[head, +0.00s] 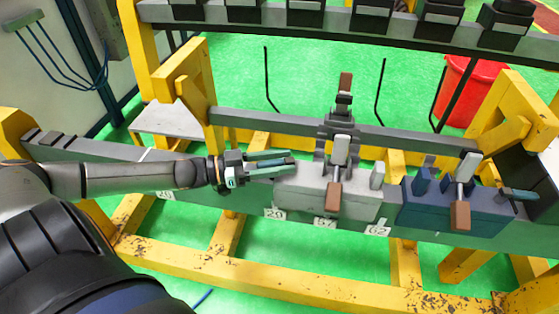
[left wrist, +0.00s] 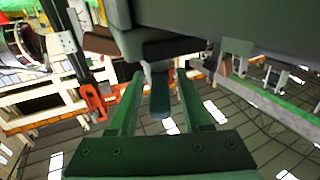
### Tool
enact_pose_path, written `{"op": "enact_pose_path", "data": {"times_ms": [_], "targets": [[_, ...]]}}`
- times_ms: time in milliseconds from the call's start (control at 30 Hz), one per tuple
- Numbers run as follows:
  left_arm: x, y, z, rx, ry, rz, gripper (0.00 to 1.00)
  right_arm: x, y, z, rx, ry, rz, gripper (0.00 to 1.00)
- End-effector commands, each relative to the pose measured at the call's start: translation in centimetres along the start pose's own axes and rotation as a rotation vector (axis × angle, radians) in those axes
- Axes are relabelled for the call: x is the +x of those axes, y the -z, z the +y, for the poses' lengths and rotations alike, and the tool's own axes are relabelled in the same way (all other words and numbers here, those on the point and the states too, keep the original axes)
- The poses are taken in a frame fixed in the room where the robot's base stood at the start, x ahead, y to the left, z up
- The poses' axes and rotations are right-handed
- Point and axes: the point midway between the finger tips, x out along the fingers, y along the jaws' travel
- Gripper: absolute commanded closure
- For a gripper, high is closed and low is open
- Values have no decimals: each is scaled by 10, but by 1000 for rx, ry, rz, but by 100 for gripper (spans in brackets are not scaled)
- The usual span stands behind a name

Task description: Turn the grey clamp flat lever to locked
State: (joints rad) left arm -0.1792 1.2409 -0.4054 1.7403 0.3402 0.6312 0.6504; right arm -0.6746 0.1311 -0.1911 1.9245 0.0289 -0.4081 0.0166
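The grey clamp (head: 357,205) is a light grey block on the rail in the middle of the head view. A pale lever piece (head: 341,150) stands up from it, and a brown grip (head: 334,196) hangs at its front. My left gripper (head: 291,162) is at the block's left end, left of the lever, with its fingers pointing right. In the left wrist view its two green fingers (left wrist: 161,85) are apart. A dark piece shows between them, which I cannot identify. A teal-tipped part (head: 519,194) at the right edge may be my right gripper; its state is unclear.
A blue clamp (head: 430,208) with its own brown-gripped lever (head: 460,214) stands to the right. Behind the grey clamp, another brown-topped lever (head: 345,82) stands upright. Yellow frame posts (head: 183,80) and a grey crossbar (head: 265,124) lie behind. A red bin (head: 465,95) is at the back right.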

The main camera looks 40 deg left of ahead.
Motion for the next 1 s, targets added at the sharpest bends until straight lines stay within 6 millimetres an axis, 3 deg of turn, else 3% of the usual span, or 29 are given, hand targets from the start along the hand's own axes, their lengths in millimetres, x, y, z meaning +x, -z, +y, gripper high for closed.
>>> {"op": "enact_pose_path", "data": {"times_ms": [267, 467, 1000], "targets": [[0, 0, 0, 0, 1, 0, 48, 0, 1, 0, -1, 0, 2, 50], [-12, 0, 0, -2, 2, -5, 48, -3, 4, 0, -1, 0, 5, 50], [-94, 2, 0, -2, 2, -6, 48, -25, 24, 2, -1, -8, 2, 50]]}}
